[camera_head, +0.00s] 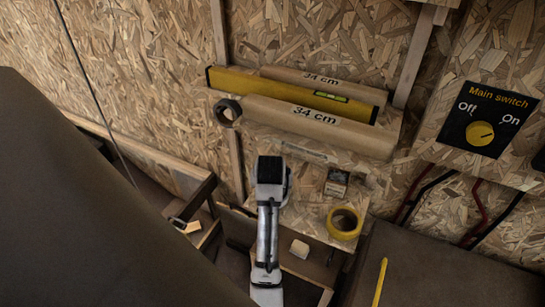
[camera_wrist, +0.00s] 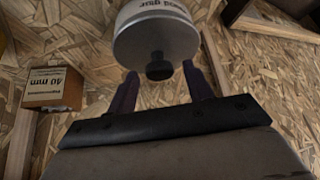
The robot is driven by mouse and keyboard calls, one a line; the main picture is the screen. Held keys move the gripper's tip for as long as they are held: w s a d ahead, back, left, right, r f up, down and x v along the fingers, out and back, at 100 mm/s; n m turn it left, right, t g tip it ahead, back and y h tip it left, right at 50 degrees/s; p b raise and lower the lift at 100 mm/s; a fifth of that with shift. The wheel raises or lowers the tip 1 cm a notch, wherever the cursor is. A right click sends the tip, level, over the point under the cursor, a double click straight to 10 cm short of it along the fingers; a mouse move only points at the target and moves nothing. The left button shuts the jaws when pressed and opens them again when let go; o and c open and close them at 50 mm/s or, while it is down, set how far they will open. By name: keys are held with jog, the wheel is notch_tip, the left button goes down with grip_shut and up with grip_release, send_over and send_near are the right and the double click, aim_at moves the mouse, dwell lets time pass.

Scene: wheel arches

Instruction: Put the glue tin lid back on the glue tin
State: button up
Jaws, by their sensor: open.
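The glue tin (camera_wrist: 160,15) is a pale cylinder with printed lettering, upside down at the top of the wrist view. Its round grey end faces my gripper. The lid (camera_wrist: 150,48) appears to be this grey disc with a black knob (camera_wrist: 158,70), and it looks seated on the tin; I cannot tell whether it is fully closed. My gripper (camera_wrist: 159,76) is open, with one dark finger on either side of the knob and visible gaps between. I do not see the tin in the head view, where my arm covers part of the shelf.
A small cardboard box marked 40 mm (camera_wrist: 52,88) stands beside the tin. A yellow tape roll (camera_head: 344,222) is at the shelf's right. A wall switch (camera_head: 483,130) is to the right.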

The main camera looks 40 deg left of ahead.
jog(key=p+v, duration=0.1)
jog(key=v, duration=1.1)
jog(key=shift+r, duration=0.4)
